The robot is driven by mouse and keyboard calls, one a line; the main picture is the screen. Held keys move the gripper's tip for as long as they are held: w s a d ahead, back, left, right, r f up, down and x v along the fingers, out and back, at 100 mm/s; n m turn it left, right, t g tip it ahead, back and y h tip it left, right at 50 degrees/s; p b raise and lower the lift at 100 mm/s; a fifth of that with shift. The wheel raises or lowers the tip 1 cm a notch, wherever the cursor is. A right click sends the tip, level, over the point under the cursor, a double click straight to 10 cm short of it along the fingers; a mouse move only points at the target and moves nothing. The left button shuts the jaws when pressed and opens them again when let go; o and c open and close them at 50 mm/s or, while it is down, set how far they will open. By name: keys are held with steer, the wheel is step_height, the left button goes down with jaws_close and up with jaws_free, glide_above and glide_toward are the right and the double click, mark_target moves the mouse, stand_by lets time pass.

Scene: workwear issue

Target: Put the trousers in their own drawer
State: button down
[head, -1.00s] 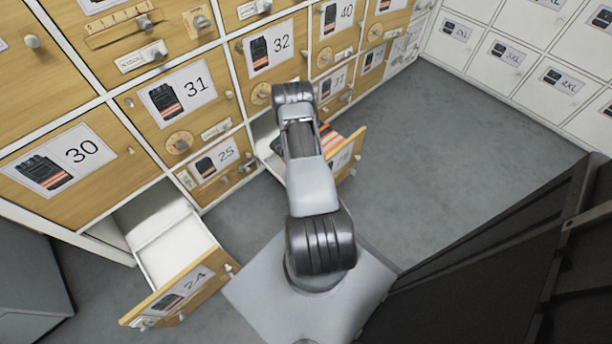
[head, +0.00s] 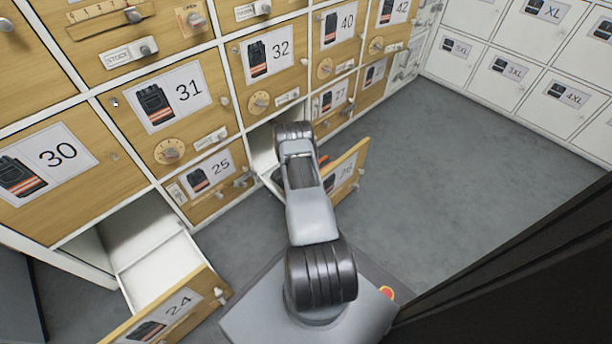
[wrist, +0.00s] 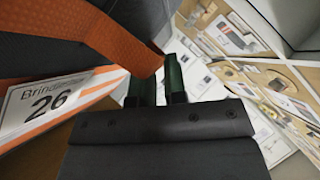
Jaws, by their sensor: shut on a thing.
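The trousers (wrist: 40,55) are dark grey with orange bands. Their white tag (wrist: 45,103) reads 26 and fills the left of the wrist view. My gripper (wrist: 158,78) is shut on an orange band of the trousers. In the head view my arm hides the gripper and most of the trousers; a bit of orange shows beside the arm. Drawer 26 (head: 346,172) is pulled open, its wooden front right of my arm's far end. The trousers are at this drawer; I cannot tell whether they are inside or just above it.
Drawer 24 (head: 165,310) stands open and empty at the lower left. Drawers 25 (head: 208,180), 31 (head: 165,105) and 32 (head: 268,65) are shut. White size-labelled lockers (head: 500,70) line the right. Grey floor (head: 450,170) is clear right of drawer 26.

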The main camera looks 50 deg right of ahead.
steer(key=shift+w+f+b, duration=0.1)
steer(key=shift+f+b, duration=0.8)
steer(key=shift+f, duration=0.85)
steer(key=c, duration=1.6)
jaws_free()
steer(key=shift+f, duration=0.15)
steer(key=shift+c, duration=0.2)
steer(key=o, duration=0.5)
